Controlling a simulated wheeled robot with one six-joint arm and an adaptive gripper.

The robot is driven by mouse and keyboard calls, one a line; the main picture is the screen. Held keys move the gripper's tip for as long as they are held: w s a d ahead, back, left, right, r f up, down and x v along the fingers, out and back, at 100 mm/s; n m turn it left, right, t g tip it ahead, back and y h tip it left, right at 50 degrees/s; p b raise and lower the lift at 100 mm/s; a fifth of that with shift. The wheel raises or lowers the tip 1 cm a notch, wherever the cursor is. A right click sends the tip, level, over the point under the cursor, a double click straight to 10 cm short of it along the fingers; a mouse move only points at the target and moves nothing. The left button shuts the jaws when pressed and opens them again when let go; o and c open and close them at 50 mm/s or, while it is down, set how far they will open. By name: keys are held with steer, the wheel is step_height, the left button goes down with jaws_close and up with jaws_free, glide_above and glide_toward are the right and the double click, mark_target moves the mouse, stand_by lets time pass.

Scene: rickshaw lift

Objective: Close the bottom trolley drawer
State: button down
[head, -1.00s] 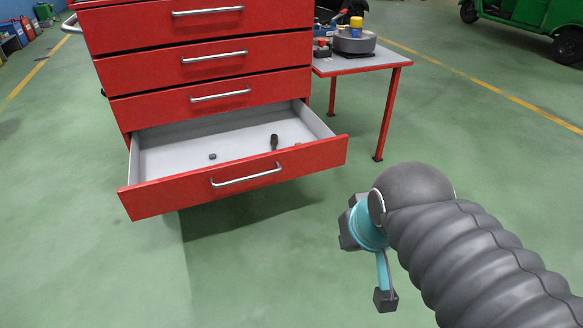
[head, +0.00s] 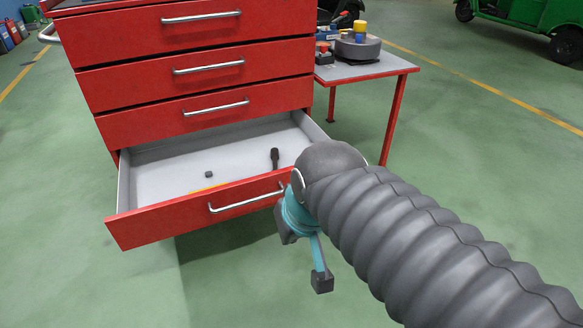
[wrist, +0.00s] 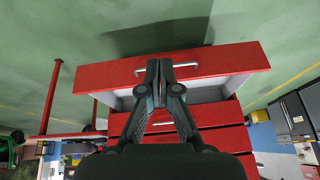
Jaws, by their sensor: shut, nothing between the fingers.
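The red trolley (head: 185,91) has its bottom drawer (head: 150,226) pulled well out. The drawer has a red front, a silver bar handle (head: 245,199) and a pale grey inside. In the wrist view, which is upside down, the drawer front (wrist: 225,64) spans the middle. My gripper (wrist: 159,66) is shut and empty, and its fingertips overlap the drawer front by the handle in that view. I cannot tell whether they touch it.
A dark screwdriver-like tool (head: 275,158) and a small dark piece (head: 208,174) lie in the drawer. The drawers above are shut. A red-legged side table (head: 362,70) stands right of the trolley. The green floor in front is clear. A green vehicle (head: 540,22) is far right.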

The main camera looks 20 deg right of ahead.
steer(key=w+d+f+m+g+y+p, duration=0.25)
steer(key=w+m+y, duration=0.3)
steer(key=m, duration=0.55)
steer(key=w+d+f+m+g+y+p, duration=0.15)
steer(key=w+f+m+y, duration=0.25)
steer(key=w+m, duration=0.45)
steer(key=w+d+f+m+t+y+p, duration=0.1)
steer(key=w+d+f+m+t, duration=0.1)
steer(key=d+f+m+t, duration=0.35)
steer(key=w+d+f+m+t+y, duration=0.1)
steer(key=w+d+f+m+t, duration=0.1)
steer(key=d+m, duration=0.7)
steer(key=w+d+f+m+t+y+p, duration=0.1)
steer(key=w+d+f+m+t, duration=0.25)
steer(key=m, duration=0.65)
glide_toward(287, 173)
steer(key=shift+t, duration=0.4)
steer(key=w+a, duration=0.1)
steer(key=a, duration=0.2)
steer(key=w+a, duration=0.1)
steer(key=shift+w+a+f+b, duration=0.35)
steer(key=shift+w+a+b, duration=0.05)
steer(key=shift+w, duration=0.7)
steer(key=shift+w, duration=0.1)
